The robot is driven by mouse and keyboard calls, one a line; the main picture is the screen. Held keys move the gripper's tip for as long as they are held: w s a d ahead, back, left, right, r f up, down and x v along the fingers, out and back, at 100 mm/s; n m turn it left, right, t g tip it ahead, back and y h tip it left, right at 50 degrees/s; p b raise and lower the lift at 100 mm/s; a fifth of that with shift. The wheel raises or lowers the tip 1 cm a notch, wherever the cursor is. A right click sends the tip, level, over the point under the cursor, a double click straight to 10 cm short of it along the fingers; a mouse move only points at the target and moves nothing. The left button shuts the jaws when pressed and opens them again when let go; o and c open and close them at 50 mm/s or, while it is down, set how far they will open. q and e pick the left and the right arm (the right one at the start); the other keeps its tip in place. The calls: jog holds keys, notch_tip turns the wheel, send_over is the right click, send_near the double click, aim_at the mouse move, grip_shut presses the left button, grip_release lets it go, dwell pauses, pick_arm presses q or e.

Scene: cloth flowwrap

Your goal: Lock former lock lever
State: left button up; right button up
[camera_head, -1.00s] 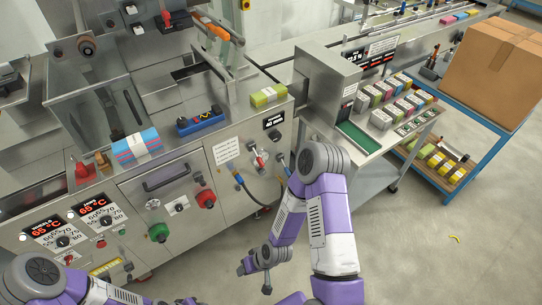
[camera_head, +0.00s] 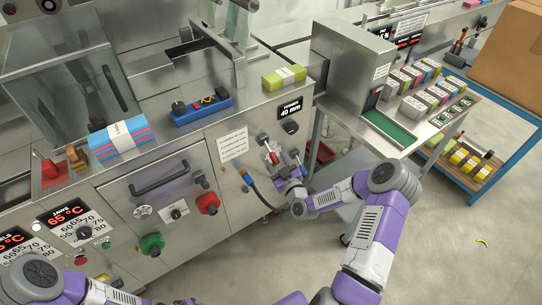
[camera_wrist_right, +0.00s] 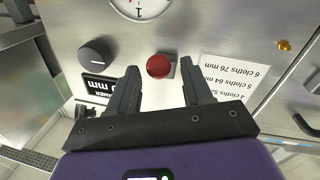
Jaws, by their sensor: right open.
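The red-ended lever (camera_head: 273,157) is on the steel front panel, below the black "40 mm" display (camera_head: 290,112). In the right wrist view its round red end (camera_wrist_right: 158,66) shows between my fingers; its shaft is mostly hidden behind it. My right gripper (camera_head: 282,168) is open at the panel, just below and right of the lever in the head view. In the right wrist view its two dark fingers (camera_wrist_right: 160,72) stand either side of the red end, with a visible gap on both sides. My left arm shows at the lower left, but its gripper is out of view.
A dark knob (camera_wrist_right: 97,55) and a white cloth-size label (camera_wrist_right: 232,75) flank the red end. A hose (camera_head: 258,190) hangs left of my right gripper. A side table with a green tray (camera_head: 388,126) stands to the right.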

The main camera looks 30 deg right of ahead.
aim_at(272, 154)
jog(key=shift+w+d+f+b, duration=0.15)
jog(key=shift+w+b, duration=0.25)
jog(key=shift+w, duration=1.75)
grip_shut()
